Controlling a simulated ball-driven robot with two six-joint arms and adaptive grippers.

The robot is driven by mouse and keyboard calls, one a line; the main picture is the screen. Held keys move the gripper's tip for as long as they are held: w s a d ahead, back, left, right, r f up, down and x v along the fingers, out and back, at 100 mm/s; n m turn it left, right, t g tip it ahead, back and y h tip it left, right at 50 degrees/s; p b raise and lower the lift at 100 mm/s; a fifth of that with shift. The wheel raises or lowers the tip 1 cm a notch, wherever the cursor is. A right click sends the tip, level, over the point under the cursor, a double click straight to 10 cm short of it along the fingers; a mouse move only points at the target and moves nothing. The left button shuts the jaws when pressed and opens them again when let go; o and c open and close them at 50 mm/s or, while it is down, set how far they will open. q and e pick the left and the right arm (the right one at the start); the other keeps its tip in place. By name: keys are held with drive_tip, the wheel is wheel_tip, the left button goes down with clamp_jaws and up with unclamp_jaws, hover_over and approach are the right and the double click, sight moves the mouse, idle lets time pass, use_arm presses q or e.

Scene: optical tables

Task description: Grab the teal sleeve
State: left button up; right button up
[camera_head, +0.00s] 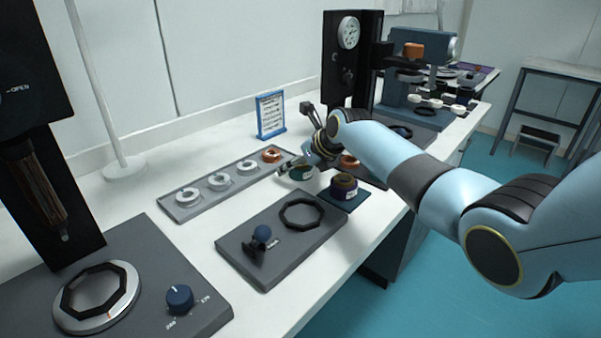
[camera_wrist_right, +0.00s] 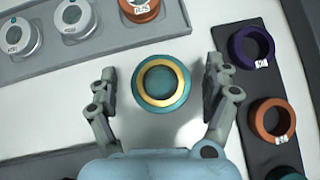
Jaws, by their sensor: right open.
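The teal sleeve is a short round ring with a teal outside and a gold band around its bore. It stands on the white tabletop, seen from above in the right wrist view (camera_wrist_right: 161,99) and partly behind my gripper in the head view (camera_head: 301,173). My right gripper (camera_wrist_right: 160,80) is open above it, with one finger on each side of the sleeve. Gaps show between both fingers and the sleeve in the wrist view. My left gripper is not in view.
A grey tray (camera_head: 182,212) with white labelled rings and one orange ring lies beside the sleeve. On the other side, a dark rack (camera_wrist_right: 262,85) holds a purple ring (camera_wrist_right: 251,47) and an orange ring (camera_wrist_right: 272,120). A grey plate (camera_head: 300,243) with a black octagonal ring lies nearer.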

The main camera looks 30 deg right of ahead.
drive_tip(key=shift+c, duration=0.3)
drive_tip(key=shift+r, duration=0.1)
drive_tip(key=c, duration=1.3)
drive_tip(key=shift+c, duration=0.2)
